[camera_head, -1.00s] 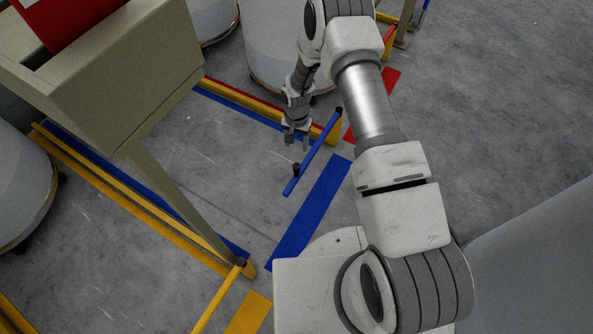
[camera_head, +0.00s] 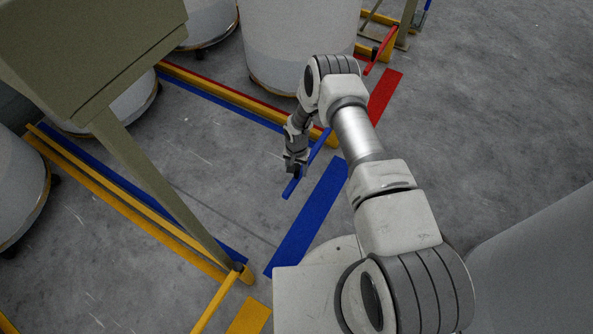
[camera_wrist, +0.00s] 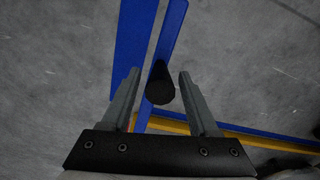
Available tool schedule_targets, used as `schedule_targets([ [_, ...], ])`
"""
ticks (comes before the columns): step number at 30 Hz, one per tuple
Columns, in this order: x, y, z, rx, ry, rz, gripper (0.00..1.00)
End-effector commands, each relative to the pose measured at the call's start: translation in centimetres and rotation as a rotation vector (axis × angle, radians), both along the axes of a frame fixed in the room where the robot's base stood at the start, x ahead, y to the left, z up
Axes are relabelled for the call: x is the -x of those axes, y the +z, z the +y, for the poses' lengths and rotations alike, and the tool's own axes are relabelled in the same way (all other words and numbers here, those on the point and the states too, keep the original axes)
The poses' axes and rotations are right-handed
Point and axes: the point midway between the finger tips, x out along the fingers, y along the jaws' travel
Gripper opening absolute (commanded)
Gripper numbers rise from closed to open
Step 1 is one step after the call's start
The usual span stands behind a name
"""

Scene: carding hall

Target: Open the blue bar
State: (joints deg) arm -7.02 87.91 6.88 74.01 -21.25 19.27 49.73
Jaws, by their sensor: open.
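The blue bar (camera_head: 288,191) sticks out over the floor from the end of a yellow floor rail, its near end free, angled towards the lower left. A black upright knob (camera_wrist: 160,88) stands on it near that free end. My gripper (camera_head: 294,171) is over this end of the bar and hides part of it and the knob in the head view. In the wrist view my gripper (camera_wrist: 159,74) is open, with one finger on each side of the knob and a gap on both sides. The bar (camera_wrist: 171,30) runs behind the knob.
A wide blue floor stripe (camera_head: 308,218) lies beside the bar. Yellow rails (camera_head: 130,203) edge the bay, with a beige machine (camera_head: 95,45) at the left. Large pale cans (camera_head: 298,40) stand behind. A red bar (camera_head: 381,50) is farther back. Open grey floor lies right.

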Motion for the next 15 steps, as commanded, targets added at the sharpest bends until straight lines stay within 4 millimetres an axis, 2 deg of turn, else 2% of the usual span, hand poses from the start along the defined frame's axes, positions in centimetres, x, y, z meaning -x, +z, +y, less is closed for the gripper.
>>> schedule_targets([
  [9,0.03,-0.31,-0.01,0.000,0.000,0.000,0.61],
  [11,0.03,-0.30,-0.01,0.000,0.000,0.000,0.52],
  [15,0.03,-0.29,-0.01,0.001,0.000,0.000,0.26],
])
